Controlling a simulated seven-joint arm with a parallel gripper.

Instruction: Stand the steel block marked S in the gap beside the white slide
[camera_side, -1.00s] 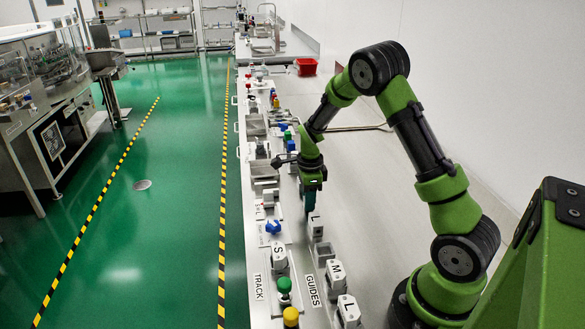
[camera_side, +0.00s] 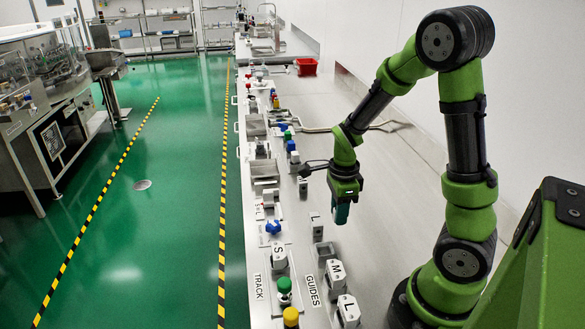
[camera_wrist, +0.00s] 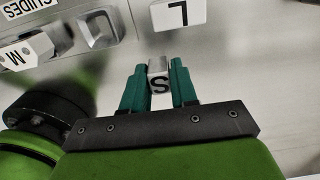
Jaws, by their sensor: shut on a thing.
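My gripper (camera_side: 341,213) is shut on a small steel block marked S, which shows between the teal fingertips in the wrist view (camera_wrist: 158,78). It is held to the right of the guides plate. In the side view the fingers mostly hide the block. A white piece marked S (camera_side: 278,257) stands on the track strip at the left, beside the TRACK label (camera_side: 259,287); it looks like the white slide. The gap beside it is not clear in these views.
Guide blocks marked M (camera_side: 336,271) and L (camera_side: 348,309) stand on the guides plate, with an empty-looking grey holder (camera_side: 324,251) behind them. Green (camera_side: 284,285) and yellow (camera_side: 291,316) knobs are at the near left. The bench right of the plate is clear.

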